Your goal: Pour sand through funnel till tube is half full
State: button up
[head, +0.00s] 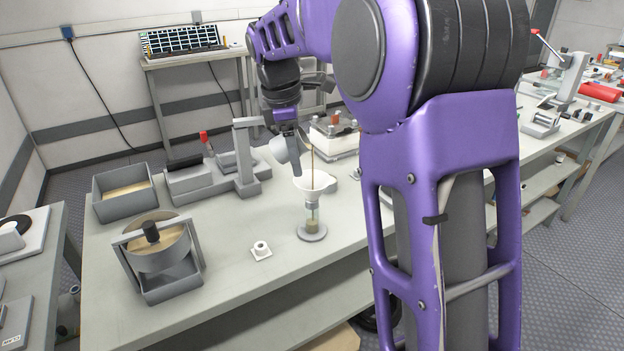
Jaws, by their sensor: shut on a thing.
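My gripper (286,124) is shut on a pale grey scoop or cup (281,149), which is tilted above and left of the funnel. A thin brown stream of sand (312,160) falls into the white funnel (320,184). The funnel sits on top of a clear upright tube (312,213) with a round grey base. Brown sand (312,226) shows in the lower part of the tube. The exact sand level is too small to read. The inside of the scoop is hidden.
A grey bin of sand (105,211) stands at the left, with a round sieve-like pan on a frame (158,255) in front. A small white fitting (261,251) lies left of the tube. The front table area is clear.

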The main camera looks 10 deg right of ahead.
jog(key=shift+y, duration=0.3)
jog(key=shift+f+h, duration=0.25)
jog(key=shift+h, duration=0.75)
jog(key=shift+f+g+h, duration=0.2)
jog(key=shift+g+h, duration=0.1)
jog(key=shift+h, duration=0.3)
jog(key=shift+d+r, duration=0.1)
jog(key=shift+d, duration=0.1)
jog(key=shift+a+f+h, duration=0.1)
jog(key=shift+f+h, duration=0.1)
jog(key=shift+h, duration=0.5)
jog(key=a+h, duration=0.1)
jog(key=h, duration=0.1)
jog(key=shift+w+a+f+n+g+h, duration=0.15)
jog(key=shift+a+f+n+g+h, duration=0.15)
jog(key=shift+a+g, duration=0.1)
jog(key=shift+w+a+f+g+h, duration=0.15)
jog(key=shift+a+h, duration=0.25)
jog(key=shift+h, duration=0.4)
jog(key=shift+w+a+r+g+h, duration=0.15)
jog(key=shift+a+h, duration=0.25)
jog(key=shift+h, duration=0.4)
jog(key=shift+a+f+g+h, duration=0.15)
jog(key=shift+a+h, duration=0.25)
jog(key=shift+h, duration=0.4)
